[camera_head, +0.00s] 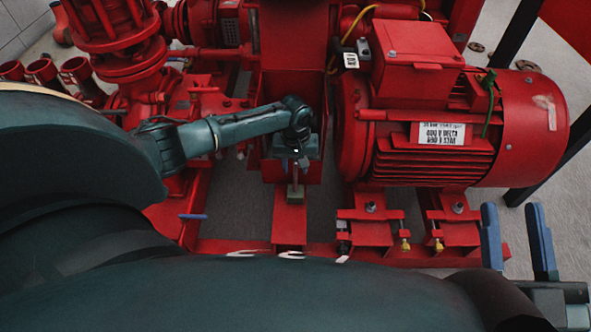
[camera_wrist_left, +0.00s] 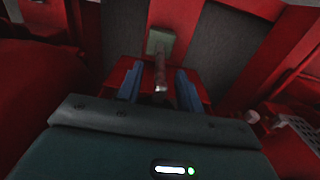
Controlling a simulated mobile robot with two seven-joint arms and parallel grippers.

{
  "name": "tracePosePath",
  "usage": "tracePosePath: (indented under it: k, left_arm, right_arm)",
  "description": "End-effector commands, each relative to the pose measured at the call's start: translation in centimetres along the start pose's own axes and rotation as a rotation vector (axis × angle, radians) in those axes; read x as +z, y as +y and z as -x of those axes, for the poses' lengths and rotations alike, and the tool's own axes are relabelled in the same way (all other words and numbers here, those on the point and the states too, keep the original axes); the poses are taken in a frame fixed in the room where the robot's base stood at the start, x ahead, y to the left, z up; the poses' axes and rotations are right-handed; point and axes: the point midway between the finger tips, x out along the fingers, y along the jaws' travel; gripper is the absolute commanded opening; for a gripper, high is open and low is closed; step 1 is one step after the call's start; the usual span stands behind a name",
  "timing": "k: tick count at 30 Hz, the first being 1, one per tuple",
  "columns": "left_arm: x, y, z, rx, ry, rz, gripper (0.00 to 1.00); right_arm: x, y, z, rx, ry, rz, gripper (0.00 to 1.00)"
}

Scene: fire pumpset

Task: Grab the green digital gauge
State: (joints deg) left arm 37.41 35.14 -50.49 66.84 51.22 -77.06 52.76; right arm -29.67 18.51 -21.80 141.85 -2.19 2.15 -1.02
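The green digital gauge (camera_head: 295,195) appears as a small dull green block on a thin metal stem, low in front of the red central housing. In the left wrist view the green block (camera_wrist_left: 160,43) is ahead of my fingertips, its face unreadable. My left gripper (camera_head: 295,166) points down over it. In the left wrist view my left gripper (camera_wrist_left: 159,84) is open, with its blue fingers either side of the stem and gaps visible. My right gripper (camera_head: 518,238) is open and empty at the lower right, far from the gauge.
A large red motor (camera_head: 440,130) stands right of the gauge, and red pump pipework (camera_head: 115,45) stands left. Red frame rails (camera_head: 290,222) run below. A blue rod (camera_head: 193,216) lies at lower left. Grey floor shows between the rails.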

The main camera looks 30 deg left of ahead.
Motion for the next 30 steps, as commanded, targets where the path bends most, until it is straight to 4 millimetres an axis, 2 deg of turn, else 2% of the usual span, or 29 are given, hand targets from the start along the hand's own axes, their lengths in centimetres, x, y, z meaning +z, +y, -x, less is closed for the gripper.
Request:
tracePosePath:
  k: [2,15,30]
  left_arm:
    - [0.0,0.02,0.06,0.0,0.0,0.0,0.35]
    - [0.0,0.01,0.05,0.0,0.0,-0.001,0.0]
    - [0.01,-0.02,0.04,-0.001,0.0,0.0,0.0]
  right_arm:
    - [-0.01,0.01,0.0,0.0,-0.001,0.0,0.36]
    - [0.01,0.02,0.01,0.001,-0.001,0.001,0.36]
    - [0.05,0.02,0.02,0.001,-0.002,0.001,0.36]
